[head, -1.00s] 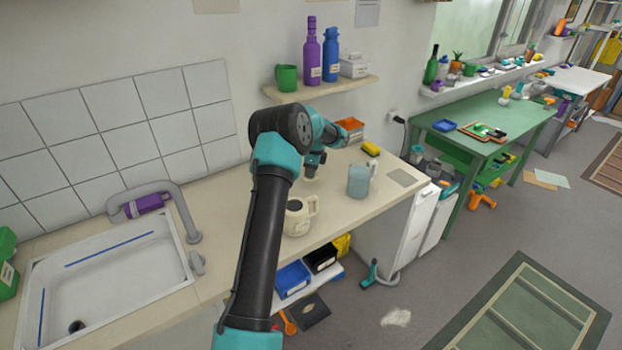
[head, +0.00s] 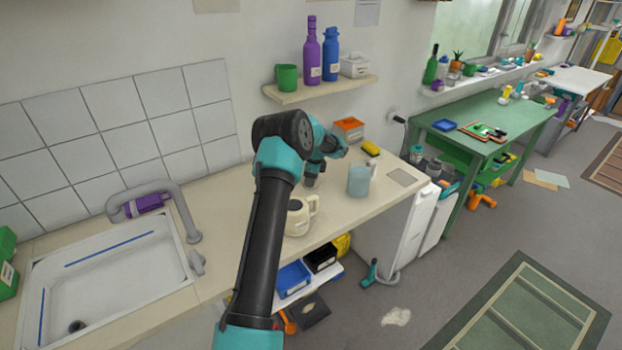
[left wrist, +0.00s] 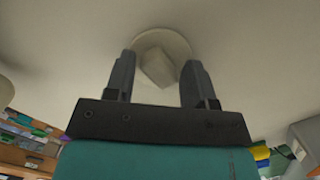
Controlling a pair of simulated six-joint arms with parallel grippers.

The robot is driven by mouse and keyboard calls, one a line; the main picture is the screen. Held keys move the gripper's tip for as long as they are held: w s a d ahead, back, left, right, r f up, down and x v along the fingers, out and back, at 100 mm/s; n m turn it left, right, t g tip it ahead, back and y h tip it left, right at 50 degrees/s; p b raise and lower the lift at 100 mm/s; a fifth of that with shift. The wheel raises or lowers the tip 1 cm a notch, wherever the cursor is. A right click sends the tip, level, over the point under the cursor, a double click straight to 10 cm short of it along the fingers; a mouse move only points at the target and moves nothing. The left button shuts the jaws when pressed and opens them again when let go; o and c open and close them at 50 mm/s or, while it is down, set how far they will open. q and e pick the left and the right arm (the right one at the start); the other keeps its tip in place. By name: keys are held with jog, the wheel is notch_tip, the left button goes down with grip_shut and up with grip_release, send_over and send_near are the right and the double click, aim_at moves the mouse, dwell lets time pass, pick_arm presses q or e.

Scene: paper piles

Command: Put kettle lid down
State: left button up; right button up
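The kettle (head: 299,218), cream with a side handle, stands on the counter; its top shows a dark opening. My left gripper (head: 311,184) points down low over the counter, behind the kettle. In the left wrist view, the kettle lid (left wrist: 158,36) is a pale round disc with a blocky knob. The knob lies between the two fingers of my left gripper (left wrist: 159,66), which look closed about it, though a thin gap may show on one side. Whether the lid touches the counter is hidden. My right gripper is not in view.
A translucent blue jug (head: 359,181) stands right of the gripper on the counter (head: 232,212). An orange box (head: 349,129) and a yellow sponge (head: 371,148) lie farther back. The sink (head: 110,270) is at left. A shelf (head: 322,90) hangs above.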

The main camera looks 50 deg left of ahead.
aim_at(316, 184)
pick_arm(q)
jog(key=shift+o, duration=0.3)
jog(key=shift+r, duration=0.1)
notch_tip(316, 184, up, 12)
jog(key=w+d, duration=0.1)
jog(key=shift+d, duration=0.2)
jog(key=shift+d, duration=0.1)
dwell(0.7)
